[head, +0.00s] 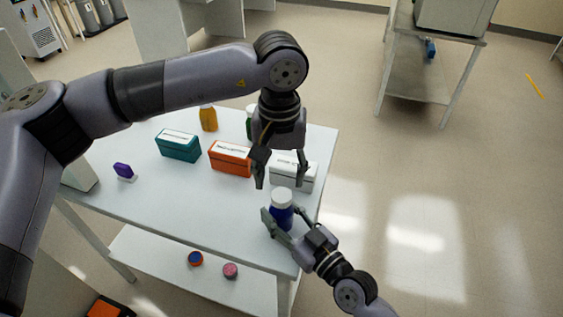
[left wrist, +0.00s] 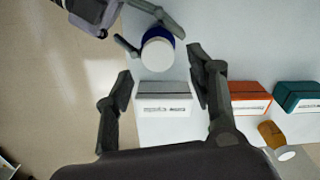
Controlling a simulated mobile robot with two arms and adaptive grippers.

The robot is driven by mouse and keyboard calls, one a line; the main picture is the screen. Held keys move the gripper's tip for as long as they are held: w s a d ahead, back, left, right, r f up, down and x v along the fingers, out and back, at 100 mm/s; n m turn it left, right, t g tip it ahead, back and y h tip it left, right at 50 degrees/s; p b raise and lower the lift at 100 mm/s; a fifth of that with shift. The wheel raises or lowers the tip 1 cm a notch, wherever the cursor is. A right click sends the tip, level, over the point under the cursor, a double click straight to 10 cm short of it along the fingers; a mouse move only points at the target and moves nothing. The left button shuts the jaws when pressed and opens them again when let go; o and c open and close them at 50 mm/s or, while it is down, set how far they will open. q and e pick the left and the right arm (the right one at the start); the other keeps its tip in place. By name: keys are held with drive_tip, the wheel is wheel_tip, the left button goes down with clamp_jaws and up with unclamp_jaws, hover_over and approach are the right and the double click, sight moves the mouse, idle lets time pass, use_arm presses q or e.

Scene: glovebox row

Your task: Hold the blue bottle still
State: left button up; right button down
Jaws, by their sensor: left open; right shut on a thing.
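The blue bottle (head: 281,215) with a white cap (head: 282,196) stands upright on the white table (head: 150,205), near its right edge. My right gripper (head: 279,222) is shut on the bottle's body from the front right. The bottle's white cap (left wrist: 158,54) and a blue part of its side also show in the left wrist view. My left gripper (head: 281,186) is open and empty, pointing down above and behind the bottle. In the left wrist view its two fingers (left wrist: 160,80) are spread wide, with the bottle beyond them.
A white box (head: 294,173) lies behind the bottle, below the left gripper. An orange box (head: 230,158), a teal box (head: 178,145), a purple item (head: 123,170) and an orange bottle (head: 208,118) stand farther left. A green bottle (head: 250,122) is partly hidden. The table's front left is clear.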

use_arm(q)
drive_tip(key=n, duration=0.4)
drive_tip(key=shift+r, duration=0.15)
drive_tip(key=n, duration=0.6)
drive_tip(key=shift+r+n, duration=0.2)
drive_tip(key=shift+n, duration=0.2)
drive_tip(key=n, duration=0.4)
drive_tip(key=shift+d+r, duration=0.1)
drive_tip(key=n, duration=0.4)
drive_tip(key=shift+r+n, duration=0.15)
drive_tip(key=shift+n, duration=0.25)
drive_tip(key=n, duration=0.4)
drive_tip(key=shift+r, duration=0.15)
drive_tip(key=n, duration=0.4)
drive_tip(key=shift+r+n, duration=0.15)
drive_tip(key=shift+n, duration=0.15)
drive_tip(key=n, duration=0.4)
drive_tip(key=shift+r, duration=0.1)
drive_tip(key=n, duration=0.5)
drive_tip(key=shift+d+r+n, duration=0.1)
drive_tip(key=shift+r+n, duration=0.05)
drive_tip(key=shift+n, duration=0.25)
